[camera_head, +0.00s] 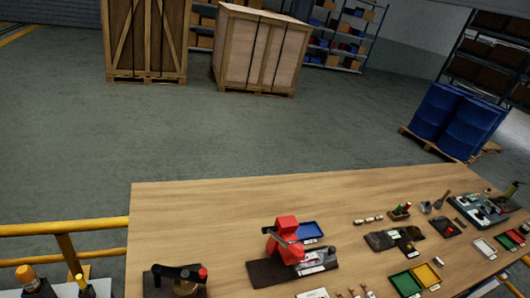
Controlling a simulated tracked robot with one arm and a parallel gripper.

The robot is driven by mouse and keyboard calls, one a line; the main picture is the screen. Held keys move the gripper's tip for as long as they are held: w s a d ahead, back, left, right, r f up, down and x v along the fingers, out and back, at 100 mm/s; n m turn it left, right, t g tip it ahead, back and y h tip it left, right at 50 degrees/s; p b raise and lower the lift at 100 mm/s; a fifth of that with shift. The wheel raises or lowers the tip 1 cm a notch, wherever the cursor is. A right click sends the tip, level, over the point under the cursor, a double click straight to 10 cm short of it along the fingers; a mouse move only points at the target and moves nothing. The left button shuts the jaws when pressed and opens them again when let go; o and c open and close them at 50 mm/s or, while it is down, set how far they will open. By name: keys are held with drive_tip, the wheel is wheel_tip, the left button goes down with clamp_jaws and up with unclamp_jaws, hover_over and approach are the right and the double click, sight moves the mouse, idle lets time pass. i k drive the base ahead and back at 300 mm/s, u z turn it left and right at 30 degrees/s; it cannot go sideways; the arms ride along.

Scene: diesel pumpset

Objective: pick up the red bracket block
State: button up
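A red block-like piece (287,228), which looks like the red bracket block, stands on the near half of the wooden table (190,215).
A black-handled item (180,277) is at the near left. Trays (415,281), dark mats and small parts fill the table's right side; its back left is bare. A yellow rail (65,226) is left. Crates (262,50) and blue drums (455,120) stand beyond open floor.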

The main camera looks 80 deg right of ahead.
sight(312, 257)
drive_tip(key=u, duration=0.25)
drive_tip(key=k, duration=1.3)
drive_tip(key=z, duration=2.4)
drive_tip(key=i, duration=1)
